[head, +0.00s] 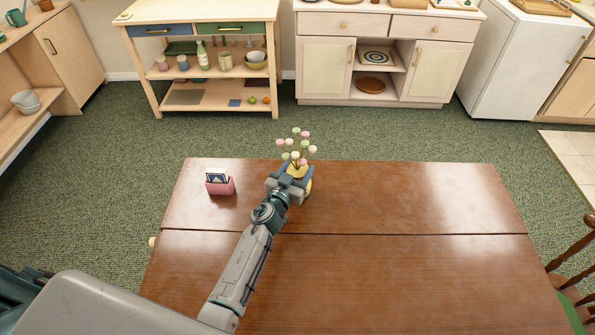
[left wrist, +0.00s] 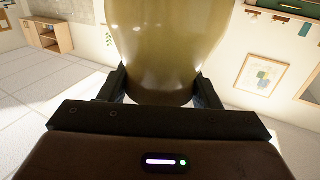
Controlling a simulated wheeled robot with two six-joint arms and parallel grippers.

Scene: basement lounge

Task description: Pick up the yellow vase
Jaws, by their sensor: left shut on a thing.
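The yellow vase (head: 309,187) is at the far middle part of the brown table, with pink, white and green ball-shaped flowers (head: 297,146) rising from it. My left gripper (head: 289,183) is shut on the vase and hides much of it in the head view. In the left wrist view the glossy yellow vase (left wrist: 168,45) fills the middle, with the fingers (left wrist: 160,88) on both sides of it. I cannot tell whether its base touches the table. My right gripper is not in view.
The brown table (head: 400,270) is clear on its right and near parts. A pink holder with cards (head: 219,186) stands to the left of the vase. A wooden chair (head: 575,265) is at the right edge. A kitchen cart (head: 205,60) and white cabinets (head: 325,68) stand beyond the green carpet.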

